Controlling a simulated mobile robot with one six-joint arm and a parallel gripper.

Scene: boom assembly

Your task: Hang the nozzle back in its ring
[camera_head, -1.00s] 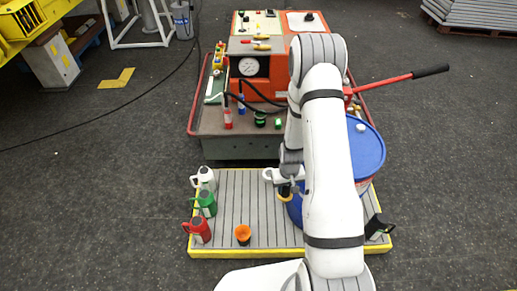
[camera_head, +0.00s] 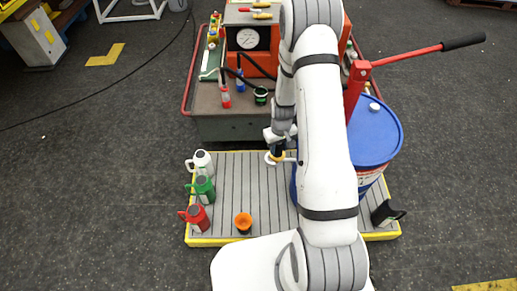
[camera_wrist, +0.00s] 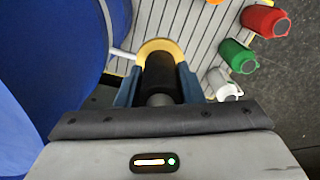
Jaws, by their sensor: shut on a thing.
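My gripper (camera_wrist: 158,88) is shut on the black nozzle (camera_wrist: 159,70), with one finger on each side of it. In the wrist view the yellow ring (camera_wrist: 160,43) shows as an arc around the nozzle's far end. I cannot tell whether the nozzle is inside the ring or only above it. In the head view my gripper (camera_head: 278,149) is over the back of the slatted platform, left of the blue drum. The ring (camera_head: 275,158) shows just below it, and the fingers hide part of it. A pale bar (camera_wrist: 121,53) runs from the ring toward the drum.
The blue drum (camera_head: 378,135) with a red pump handle (camera_head: 410,53) stands right of my arm. White (camera_head: 202,161), green (camera_head: 203,188) and red (camera_head: 196,217) jugs line the platform's left side. An orange funnel (camera_head: 243,222) stands near the front. A cart (camera_head: 215,128) stands behind.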

